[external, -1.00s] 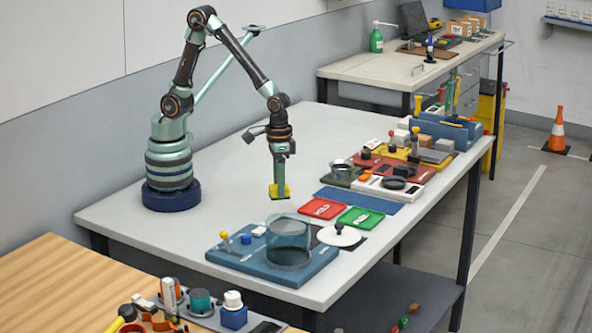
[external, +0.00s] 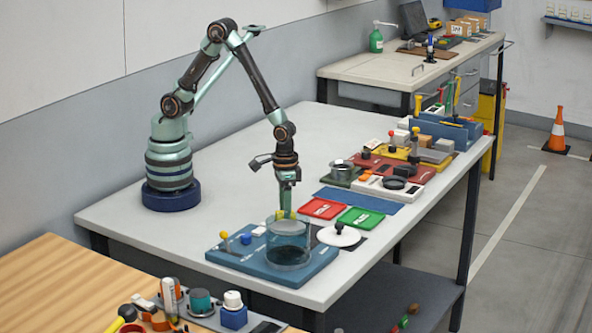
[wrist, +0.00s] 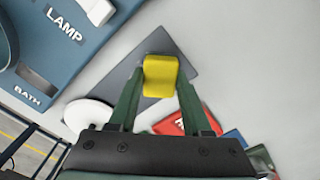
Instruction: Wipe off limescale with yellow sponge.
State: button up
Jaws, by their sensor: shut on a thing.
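My gripper (wrist: 158,92) is shut on the yellow sponge (wrist: 161,76), which sits between its two green fingers. In the external view my gripper (external: 286,205) points down, with the sponge (external: 284,215) at the back rim of the clear glass vessel (external: 289,250). I cannot tell there whether the sponge touches the glass or is behind it. The vessel stands on a blue board (external: 225,257); the wrist view shows this board (wrist: 85,50) with BATH and LAMP labels at the left. No limescale can be made out in either view.
A white disc with a dark knob (external: 338,236) lies right of the vessel. A red tray (external: 322,208) and a green tray (external: 361,218) lie behind it. A dark grey plate (wrist: 180,68) shows beneath the sponge. The table's left part is clear.

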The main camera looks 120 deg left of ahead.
jog(key=shift+w+f, duration=0.25)
jog(key=shift+w, duration=2.45)
jog(key=shift+s, duration=3.55)
jog(key=shift+r, duration=4.1)
jog(key=shift+f, duration=0.15)
